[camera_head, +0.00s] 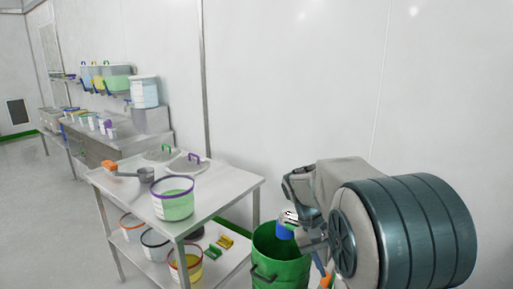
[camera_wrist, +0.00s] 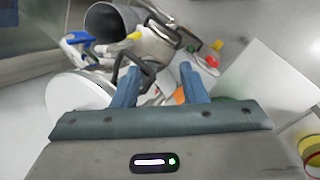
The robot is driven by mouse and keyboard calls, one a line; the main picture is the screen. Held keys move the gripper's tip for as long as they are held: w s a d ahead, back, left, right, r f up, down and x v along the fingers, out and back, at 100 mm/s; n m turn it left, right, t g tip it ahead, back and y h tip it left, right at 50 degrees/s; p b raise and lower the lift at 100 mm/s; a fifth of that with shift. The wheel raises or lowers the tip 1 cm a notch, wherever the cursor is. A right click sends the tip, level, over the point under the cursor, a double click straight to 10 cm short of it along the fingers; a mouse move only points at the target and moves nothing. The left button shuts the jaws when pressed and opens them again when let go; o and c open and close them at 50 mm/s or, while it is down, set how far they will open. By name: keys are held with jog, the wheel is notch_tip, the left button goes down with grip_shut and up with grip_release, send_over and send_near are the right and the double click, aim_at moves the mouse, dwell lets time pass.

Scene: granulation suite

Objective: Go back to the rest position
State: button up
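My gripper (camera_wrist: 160,82) shows in the wrist view with its two blue fingers spread apart. I see nothing clasped between them; a jumble of objects lies beyond. In the head view my arm is bent at the right, beside the green bin (camera_head: 279,268). The fingers are not clearly visible there. A small blue piece with a white top (camera_head: 285,226) shows over the bin's mouth; I cannot tell whether it is part of my gripper.
A steel trolley (camera_head: 235,185) stands left of the bin, with a purple-rimmed tub (camera_head: 173,200), a scoop (camera_head: 130,172) and lids on top. More tubs stand on its lower shelf. A bench (camera_head: 150,125) lines the wall farther back. The floor at far left is clear.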

jog(key=s+a+r+t+y+p, duration=0.1)
jog(key=s+t+y, duration=0.1)
jog(key=s, duration=0.6)
jog(key=s+a+r+t+y+p, duration=0.1)
jog(key=s+t+y, duration=0.1)
jog(key=s, duration=0.6)
jog(key=shift+s+a+r+t+p, duration=0.35)
jog(key=shift+s+t+p, duration=0.05)
jog(key=shift+t, duration=0.3)
